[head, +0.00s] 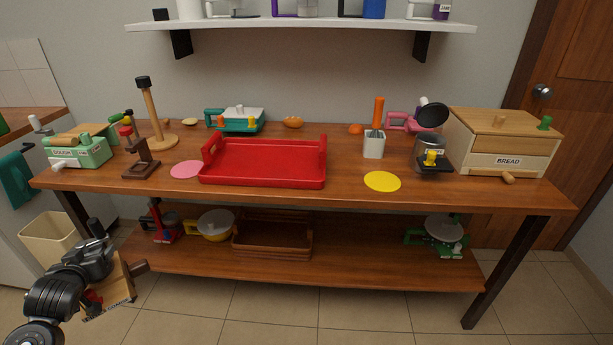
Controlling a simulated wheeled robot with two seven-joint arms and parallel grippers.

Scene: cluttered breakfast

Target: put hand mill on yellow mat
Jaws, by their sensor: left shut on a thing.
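The yellow mat (382,181) is a flat round disc on the tabletop, right of centre, with nothing on it. My left gripper (108,266) is low at the left, in front of the table and below its top. It is shut on a wooden box-like thing with a brown knob, which looks like the hand mill (122,284). The mill is tilted and partly hidden by my gripper and arm. It is far to the left of the yellow mat. My right gripper is not in view.
A red tray (264,177) and a pink mat (187,169) lie left of the yellow mat. A white holder (374,145) stands behind it, and a jar-like machine (430,158) and bread box (506,141) stand to the right. The table's front edge lies above my gripper.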

